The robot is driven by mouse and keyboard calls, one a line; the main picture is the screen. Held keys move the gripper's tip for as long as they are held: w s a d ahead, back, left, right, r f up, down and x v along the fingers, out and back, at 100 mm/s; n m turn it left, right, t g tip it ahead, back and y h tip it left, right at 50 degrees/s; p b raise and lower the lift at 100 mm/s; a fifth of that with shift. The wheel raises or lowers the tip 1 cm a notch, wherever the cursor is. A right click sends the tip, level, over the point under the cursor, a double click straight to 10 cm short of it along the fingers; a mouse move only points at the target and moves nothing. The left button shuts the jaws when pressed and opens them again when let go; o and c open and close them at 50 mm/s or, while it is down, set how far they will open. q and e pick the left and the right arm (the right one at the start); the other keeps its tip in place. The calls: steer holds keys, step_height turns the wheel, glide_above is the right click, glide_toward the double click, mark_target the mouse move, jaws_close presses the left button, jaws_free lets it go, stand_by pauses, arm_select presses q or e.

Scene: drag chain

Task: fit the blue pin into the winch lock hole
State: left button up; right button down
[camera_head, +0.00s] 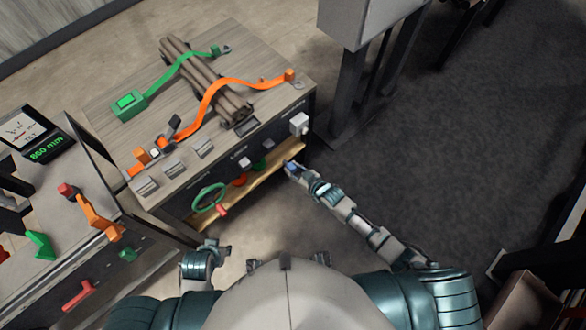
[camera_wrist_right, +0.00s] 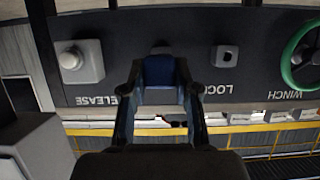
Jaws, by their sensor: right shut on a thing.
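My right gripper (camera_head: 291,168) is in front of the panel's lower right part. In the right wrist view its two fingers (camera_wrist_right: 160,95) are shut on the blue pin (camera_wrist_right: 160,72), one on each side. The winch lock hole is a dark opening in a pale square plate (camera_wrist_right: 224,56) above the inverted LOCK label. It sits to the right of the pin in that view, apart from it; the plate also shows in the head view (camera_head: 244,162). The pin's far end is not clear. My left gripper (camera_head: 214,248) is low, near my body; its fingers are unclear.
The green winch wheel (camera_wrist_right: 303,57) is right of the lock plate, and the white release block (camera_wrist_right: 80,61) is left of the pin. A yellow-edged shelf (camera_head: 262,180) runs below the panel. The bench top holds logs (camera_head: 205,80) and straps. Open floor lies right.

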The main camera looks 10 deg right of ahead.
steer(key=shift+s+a+r+p, duration=0.1)
steer(key=shift+s+a+p, duration=0.15)
steer(key=shift+a+p, duration=0.05)
steer(key=s+a+p, duration=0.4)
steer(key=s+a, duration=0.2)
steer(key=a, duration=0.3)
steer(key=shift+a, duration=0.25)
steer(key=w+a+b, duration=0.1)
steer(key=w, duration=0.1)
steer(key=w+a, duration=0.1)
steer(key=shift+w+a+b, duration=0.4)
steer(key=shift+p, duration=0.4)
stand_by(1.4)
